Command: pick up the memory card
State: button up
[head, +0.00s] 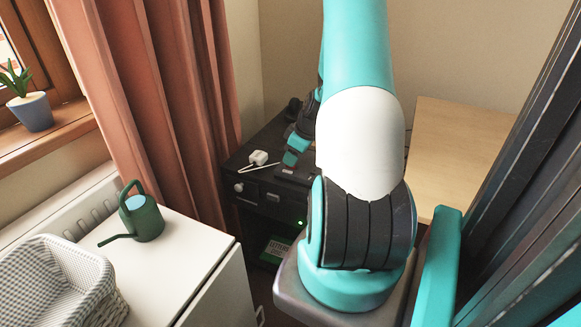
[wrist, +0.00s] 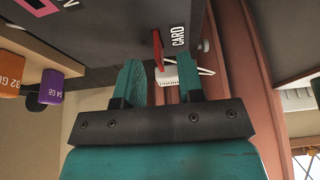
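In the wrist view a thin red piece, which looks like the memory card (wrist: 156,48), sticks out of a dark panel (wrist: 110,30) beside the white word "CARD". My gripper (wrist: 159,66) is open, with one teal finger to each side of the red piece in the picture. Nothing is held between the fingers. I cannot tell whether the fingertips reach past the card's edge. In the head view my gripper (head: 291,158) is over the black cabinet (head: 262,192), and the card cannot be made out there.
A white plug adapter (head: 258,157) with a cable lies left of my gripper. Orange (wrist: 11,75) and purple (wrist: 51,87) pieces marked "32 GB" and "64 GB" show in the wrist view. A green watering can (head: 141,216) and basket (head: 65,285) stand on the white cabinet.

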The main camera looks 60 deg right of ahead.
jog(key=shift+x, duration=0.85)
grip_shut()
jog(key=shift+r, duration=0.1)
